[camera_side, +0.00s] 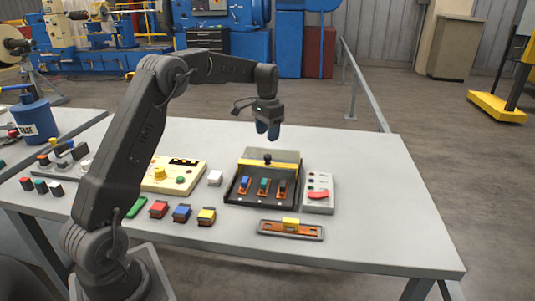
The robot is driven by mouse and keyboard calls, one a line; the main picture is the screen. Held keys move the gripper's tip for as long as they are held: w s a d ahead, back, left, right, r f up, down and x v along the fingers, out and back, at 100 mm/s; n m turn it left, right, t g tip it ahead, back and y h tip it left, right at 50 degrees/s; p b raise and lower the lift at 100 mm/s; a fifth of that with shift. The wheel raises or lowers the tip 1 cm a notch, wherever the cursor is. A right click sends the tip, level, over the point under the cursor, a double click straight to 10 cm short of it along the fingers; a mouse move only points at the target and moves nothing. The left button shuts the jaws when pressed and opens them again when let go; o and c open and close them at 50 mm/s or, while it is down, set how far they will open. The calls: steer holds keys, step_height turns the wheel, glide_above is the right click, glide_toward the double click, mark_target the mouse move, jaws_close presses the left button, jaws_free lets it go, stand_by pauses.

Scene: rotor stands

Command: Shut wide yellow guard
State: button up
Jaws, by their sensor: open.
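The wide guard (285,165) is a grey cover with a yellow band and a dark knob (267,158). It stands raised at the back of a dark switch panel (233,192). In front of it, a blue switch (245,184), a green switch (263,186) and a brown switch (282,187) lie uncovered. My gripper (267,130) points down above the guard's back edge, apart from it.
A grey box with a red switch (318,194) stands close to the panel's right. A tray with a yellow block (290,224) lies in front. The table's right side is clear.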

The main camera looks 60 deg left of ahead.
mark_target(267, 156)
step_height(267, 156, down, 8)
stand_by(0.5)
jaws_close()
steer(key=shift+r, duration=0.1)
